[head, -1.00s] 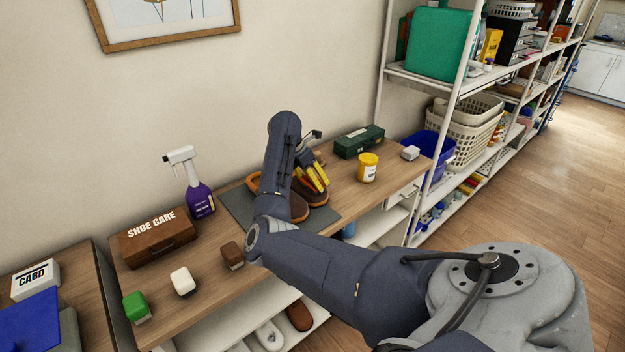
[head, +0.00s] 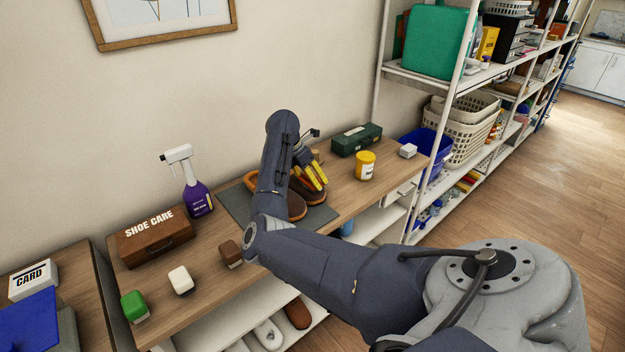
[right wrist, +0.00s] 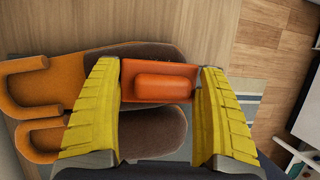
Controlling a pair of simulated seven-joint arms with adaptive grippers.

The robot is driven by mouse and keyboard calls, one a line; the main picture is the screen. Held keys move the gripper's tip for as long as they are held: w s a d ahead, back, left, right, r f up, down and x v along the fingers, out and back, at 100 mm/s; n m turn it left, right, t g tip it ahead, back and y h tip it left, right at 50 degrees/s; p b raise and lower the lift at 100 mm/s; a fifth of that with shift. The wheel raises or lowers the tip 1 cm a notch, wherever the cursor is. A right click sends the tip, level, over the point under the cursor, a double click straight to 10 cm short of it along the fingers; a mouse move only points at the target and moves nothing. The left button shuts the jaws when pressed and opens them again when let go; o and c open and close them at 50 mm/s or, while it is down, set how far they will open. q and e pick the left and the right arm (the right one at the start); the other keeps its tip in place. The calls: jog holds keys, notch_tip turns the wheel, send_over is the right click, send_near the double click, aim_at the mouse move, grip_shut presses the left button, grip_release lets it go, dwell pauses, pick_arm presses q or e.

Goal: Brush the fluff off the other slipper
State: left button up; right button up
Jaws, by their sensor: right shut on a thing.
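A pair of brown slippers with orange straps lies side by side on a dark grey mat (head: 235,205) on the bench. In the right wrist view, one slipper (right wrist: 155,133) is lower and the other slipper (right wrist: 120,57) is upper. My right gripper (head: 313,175) is over the slippers, its yellow fingers shut on an orange brush (right wrist: 164,87) with a rounded grip. The brush overlaps the front part of the slippers in that view; its bristles are hidden, and I cannot tell whether it touches. I cannot make out fluff. My left gripper is not in view.
Behind and right of the mat are a green box (head: 356,140), a yellow tub (head: 365,166) and a small white block (head: 407,151). To the left are a spray bottle (head: 195,190), a shoe care box (head: 154,239) and several small brushes or blocks (head: 180,280).

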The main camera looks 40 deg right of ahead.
jog(key=shift+w+a+f, duration=0.1)
jog(key=shift+w+a, duration=0.15)
jog(key=shift+w, duration=0.8)
jog(key=shift+s, duration=0.1)
jog(key=shift+s+d, duration=0.1)
jog(key=shift+s, duration=0.8)
jog(key=shift+s+d, duration=0.1)
jog(key=shift+s, duration=0.65)
jog(key=shift+w+f, duration=0.15)
jog(key=shift+w, duration=0.85)
jog(key=shift+c, duration=0.6)
jog(key=shift+w+a, duration=0.25)
jog(key=shift+w, duration=0.5)
